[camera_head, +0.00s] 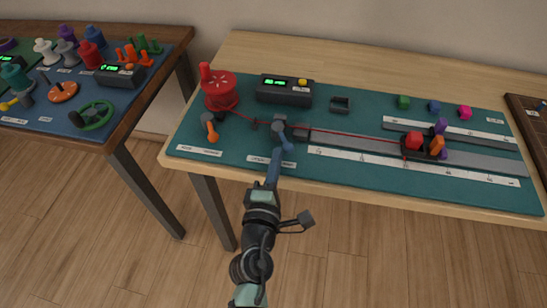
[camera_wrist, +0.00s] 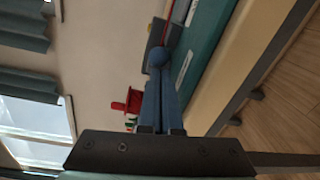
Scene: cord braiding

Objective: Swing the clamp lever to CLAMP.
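A grey lever with a blue ball knob (camera_head: 288,146) stands at the front of the teal board, on a dark mount left of the long rail. I take it for the clamp lever; its label is too small to read. My gripper (camera_head: 276,156) reaches up from the front edge, its tips close beside the knob. In the wrist view the blue knob (camera_wrist: 158,58) sits straight beyond the fingertips (camera_wrist: 157,82). The blue fingers lie side by side with almost no gap, and nothing shows between them. Whether they touch the knob I cannot tell.
An orange-handled lever (camera_head: 210,130) and a red spool (camera_head: 220,91) stand to the left. A black display box (camera_head: 285,90) is behind. Small cubes sit at the back right.

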